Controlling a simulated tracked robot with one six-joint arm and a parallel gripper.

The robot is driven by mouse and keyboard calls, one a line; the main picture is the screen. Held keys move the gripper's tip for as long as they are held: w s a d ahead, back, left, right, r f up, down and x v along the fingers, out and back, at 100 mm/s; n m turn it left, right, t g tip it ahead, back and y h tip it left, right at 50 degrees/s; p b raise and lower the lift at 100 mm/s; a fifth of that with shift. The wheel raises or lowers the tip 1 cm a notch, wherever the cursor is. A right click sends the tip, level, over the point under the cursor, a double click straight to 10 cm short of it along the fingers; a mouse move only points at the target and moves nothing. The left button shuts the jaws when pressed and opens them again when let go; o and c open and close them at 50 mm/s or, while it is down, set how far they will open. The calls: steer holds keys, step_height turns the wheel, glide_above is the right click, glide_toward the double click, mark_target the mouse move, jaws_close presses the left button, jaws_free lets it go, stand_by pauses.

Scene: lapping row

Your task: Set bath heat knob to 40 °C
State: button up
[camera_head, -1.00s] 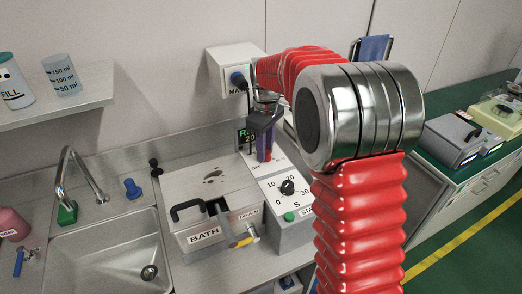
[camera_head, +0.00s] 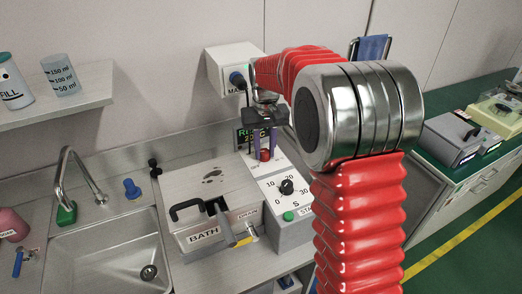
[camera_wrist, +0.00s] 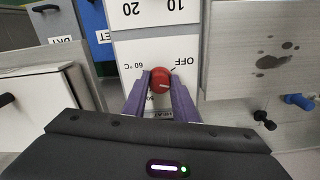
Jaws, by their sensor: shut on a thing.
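The red bath heat knob (camera_wrist: 160,80) sits on a white panel between my two purple fingers. A pale mark shows on its face, but I cannot read its setting. The printing around it appears upside down: OFF (camera_wrist: 183,61) to the right, 60 °C (camera_wrist: 132,66) to the left and HEAT below, with other marks partly hidden by the fingers. My gripper (camera_wrist: 161,91) is shut on the knob. In the head view my gripper (camera_head: 265,146) reaches down to the knob (camera_head: 265,155), beside a dark display (camera_head: 242,136) with blurred green and orange text.
The timer dial (camera_head: 287,187) and green button (camera_head: 289,216) are on the same panel, nearer the front. The bath (camera_head: 206,232) with its lid and black handle stands left. The wall box (camera_head: 235,62) is close behind my wrist.

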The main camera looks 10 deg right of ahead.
mark_target(265, 152)
steer(key=m, duration=0.6)
steer(key=shift+s+f, duration=0.2)
steer(key=shift+m, duration=0.3)
steer(key=o, duration=1)
steer(key=shift+w+r, duration=0.1)
steer(key=shift+o, duration=0.2)
steer(key=shift+r, duration=0.1)
steer(key=shift+w+r, duration=0.1)
steer(key=shift+r, duration=0.45)
step_height(265, 152, up, 12)
steer(key=shift+r, duration=0.25)
